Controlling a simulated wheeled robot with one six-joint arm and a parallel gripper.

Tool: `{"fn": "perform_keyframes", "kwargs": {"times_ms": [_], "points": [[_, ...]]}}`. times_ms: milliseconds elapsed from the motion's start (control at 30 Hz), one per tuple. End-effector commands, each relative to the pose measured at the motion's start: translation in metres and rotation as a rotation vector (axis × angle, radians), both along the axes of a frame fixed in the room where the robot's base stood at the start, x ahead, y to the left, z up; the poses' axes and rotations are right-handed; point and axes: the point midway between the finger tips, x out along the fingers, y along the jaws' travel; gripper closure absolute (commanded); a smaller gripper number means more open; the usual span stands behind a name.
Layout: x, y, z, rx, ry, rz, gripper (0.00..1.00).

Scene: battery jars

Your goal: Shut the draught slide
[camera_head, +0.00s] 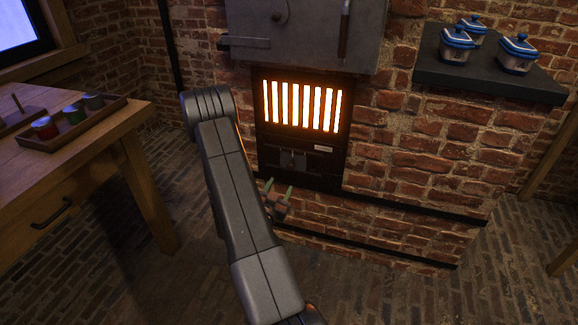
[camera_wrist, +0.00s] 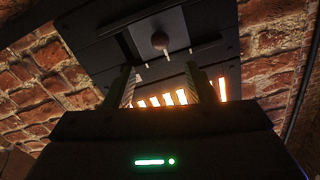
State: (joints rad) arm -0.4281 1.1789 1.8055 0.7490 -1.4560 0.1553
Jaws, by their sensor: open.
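The draught slide (camera_head: 293,159) is a small dark grey plate with a knob, set in the black panel below the glowing grate. In the wrist view the slide (camera_wrist: 158,34) shows near the top with its round knob (camera_wrist: 160,41) facing me. I cannot tell how far open it stands. My gripper (camera_head: 278,188) is in front of the stove, low and slightly left of the slide in the head view. In the wrist view its two fingers (camera_wrist: 160,72) are apart with nothing between them. The knob lies beyond the fingertips, and the fingers look clear of it.
The glowing grate (camera_head: 301,105) is just above the slide. A grey stove box (camera_head: 305,30) sits higher. Brick walls flank the stove, with a dark ledge (camera_head: 480,78) bearing jars at right. A wooden table (camera_head: 75,165) with a tray (camera_head: 68,141) stands at left.

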Motion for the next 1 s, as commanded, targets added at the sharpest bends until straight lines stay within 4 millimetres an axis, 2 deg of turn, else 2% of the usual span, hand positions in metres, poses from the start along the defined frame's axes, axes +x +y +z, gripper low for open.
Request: {"fn": "perform_keyframes", "kwargs": {"times_ms": [300,500,700,1000], "points": [[0.065,-0.022,-0.001,0.001,-0.004,-0.002,0.5],[0.096,-0.032,-0.001,0.001,-0.002,-0.001,0.5],[0.109,-0.036,0.0,-0.001,0.001,0.0,0.5],[0.11,-0.036,0.0,-0.001,0.001,0.001,0.52]]}}
